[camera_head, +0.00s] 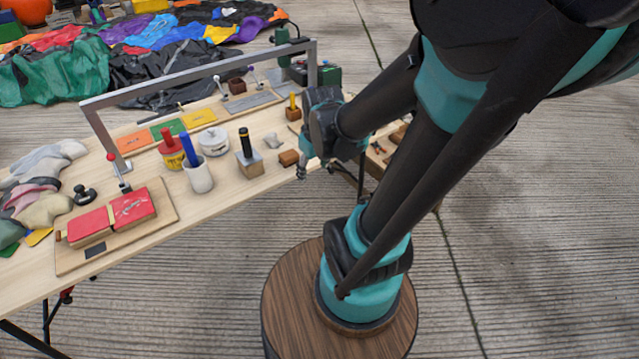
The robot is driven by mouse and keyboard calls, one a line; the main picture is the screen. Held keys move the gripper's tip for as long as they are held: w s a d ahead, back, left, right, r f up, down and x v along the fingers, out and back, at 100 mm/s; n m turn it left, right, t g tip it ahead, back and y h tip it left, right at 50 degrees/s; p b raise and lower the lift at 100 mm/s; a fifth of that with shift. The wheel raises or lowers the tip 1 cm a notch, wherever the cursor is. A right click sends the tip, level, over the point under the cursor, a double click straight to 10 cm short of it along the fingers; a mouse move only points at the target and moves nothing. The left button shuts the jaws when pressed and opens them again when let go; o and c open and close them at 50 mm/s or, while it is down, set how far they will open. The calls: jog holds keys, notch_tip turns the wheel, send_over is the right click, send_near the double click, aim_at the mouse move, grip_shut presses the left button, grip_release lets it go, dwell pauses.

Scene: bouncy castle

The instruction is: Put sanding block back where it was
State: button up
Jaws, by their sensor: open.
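A small brown block (288,158), which looks like the sanding block, lies on the wooden table (235,190) near its front edge. My gripper (302,172) is just right of the front block, low at the table's edge. It is small and partly hidden by my wrist. It is open, and I see nothing held in it. Whether it touches the block cannot be made out.
A metal frame (200,73) spans the table. A black-handled tool on a block (249,155), a white cup with a blue handle (198,175) and a red-and-yellow can (171,153) stand left of the gripper. A board with red pads (160,196) lies farther left.

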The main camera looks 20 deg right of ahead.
jog(key=s+m, duration=0.1)
jog(key=s+f+m, duration=0.1)
jog(key=s+m, duration=0.1)
jog(key=s+f+m, duration=0.1)
jog(key=shift+s+d+f+m+t, duration=0.15)
jog(key=shift+s+d+m+t, duration=0.15)
jog(key=shift+t, duration=0.1)
dwell(0.9)
